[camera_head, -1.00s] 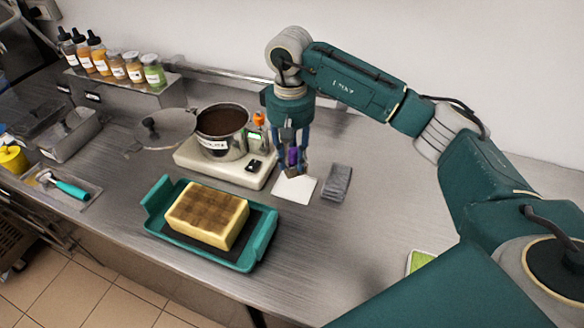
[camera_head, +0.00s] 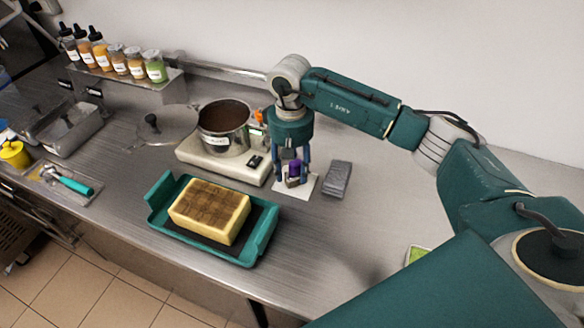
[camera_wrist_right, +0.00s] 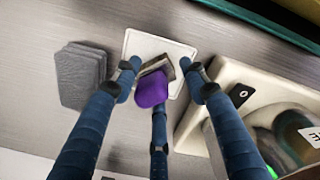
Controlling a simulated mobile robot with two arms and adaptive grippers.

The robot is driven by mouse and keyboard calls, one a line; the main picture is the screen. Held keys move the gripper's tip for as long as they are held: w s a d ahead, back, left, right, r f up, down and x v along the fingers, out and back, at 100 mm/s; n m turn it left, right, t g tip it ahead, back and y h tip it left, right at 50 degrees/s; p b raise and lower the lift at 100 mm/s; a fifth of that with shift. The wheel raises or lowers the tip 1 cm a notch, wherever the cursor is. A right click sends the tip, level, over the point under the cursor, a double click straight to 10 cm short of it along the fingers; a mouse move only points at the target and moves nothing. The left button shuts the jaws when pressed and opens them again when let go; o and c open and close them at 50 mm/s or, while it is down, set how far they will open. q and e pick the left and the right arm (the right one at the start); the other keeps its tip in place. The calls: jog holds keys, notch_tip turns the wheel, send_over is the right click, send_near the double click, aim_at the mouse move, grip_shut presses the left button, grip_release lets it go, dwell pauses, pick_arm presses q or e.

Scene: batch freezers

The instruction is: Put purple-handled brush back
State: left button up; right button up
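The purple-handled brush (camera_head: 294,170) stands roughly upright on a small white mat (camera_head: 309,183), its handle pointing up. In the right wrist view, the purple handle end (camera_wrist_right: 152,90) faces the camera, with the brush's grey-brown head (camera_wrist_right: 158,66) over the white mat (camera_wrist_right: 150,43). My right gripper (camera_head: 292,183) is low over the mat with its fingers spread around the brush. In the right wrist view, gaps show between the side fingers and the handle; contact by the third finger is unclear. My left gripper is out of view.
A grey stack of pads (camera_head: 337,179) lies close right of the mat. A white scale (camera_head: 200,157) with a steel pot (camera_head: 223,140) stands close left. A teal tray (camera_head: 262,247) with a yellow block (camera_head: 235,227) is in front. The counter at right is mostly clear.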

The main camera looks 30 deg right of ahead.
jog(key=shift+r, duration=0.25)
jog(key=shift+w+r, duration=0.1)
jog(key=shift+r, duration=0.15)
notch_tip(320, 180, up, 11)
jog(key=b, duration=0.3)
jog(key=shift+f+b, duration=0.2)
jog(key=shift+b, duration=0.2)
jog(key=shift+r, duration=0.35)
